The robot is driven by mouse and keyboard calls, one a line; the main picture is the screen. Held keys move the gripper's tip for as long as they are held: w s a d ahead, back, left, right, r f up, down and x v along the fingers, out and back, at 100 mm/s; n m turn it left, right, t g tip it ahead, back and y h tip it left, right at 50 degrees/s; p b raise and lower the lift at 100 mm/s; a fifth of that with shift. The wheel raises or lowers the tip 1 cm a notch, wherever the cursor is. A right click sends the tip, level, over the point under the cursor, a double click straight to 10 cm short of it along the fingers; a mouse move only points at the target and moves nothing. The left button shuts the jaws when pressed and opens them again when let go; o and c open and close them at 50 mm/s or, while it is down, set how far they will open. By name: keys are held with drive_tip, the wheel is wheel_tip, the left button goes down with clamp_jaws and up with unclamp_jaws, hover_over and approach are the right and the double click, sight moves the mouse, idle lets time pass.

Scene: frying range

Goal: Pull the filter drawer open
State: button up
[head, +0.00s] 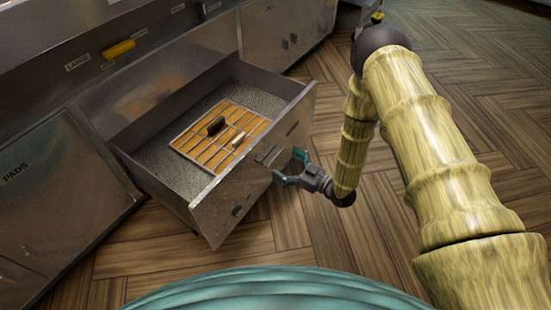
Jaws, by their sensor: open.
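The filter drawer (222,205) is a metal drawer, pulled well out from the steel cabinet at the left of the head view. Its front panel faces the lower right and has a small dark handle (268,156) near the middle. An orange-brown slatted rack (196,150) lies inside on a grey speckled floor, with a black piece and a pale piece on top. My gripper (288,167) is just outside the drawer front, close to the handle. Its teal fingers are apart with nothing seen between them. I cannot tell whether a finger touches the front.
A closed cabinet front marked PADS (55,190) is left of the drawer. A yellow handle (118,49) sits on the panel above it.

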drive_tip(key=v, duration=0.6)
drive_tip(key=shift+s+d, duration=0.2)
drive_tip(key=s+d+f+m+g+h, duration=0.3)
drive_tip(key=s+d+f+m+h, duration=0.3)
drive_tip(key=s+f+h, duration=0.4)
drive_tip(key=s+d+m+g+h, duration=0.2)
drive_tip(key=s+d+m+g, duration=0.15)
drive_tip(key=s, duration=0.85)
drive_tip(key=s+d+m+g+h, duration=0.2)
drive_tip(key=s+d+g, duration=0.15)
drive_tip(key=s, duration=0.95)
wheel_tip(320, 180, up, 34)
drive_tip(key=p, duration=3.3)
drive_tip(key=shift+s+a+f+g+h, duration=0.2)
drive_tip(key=shift+s+f+g+h, duration=0.05)
drive_tip(key=shift+g+h, duration=0.05)
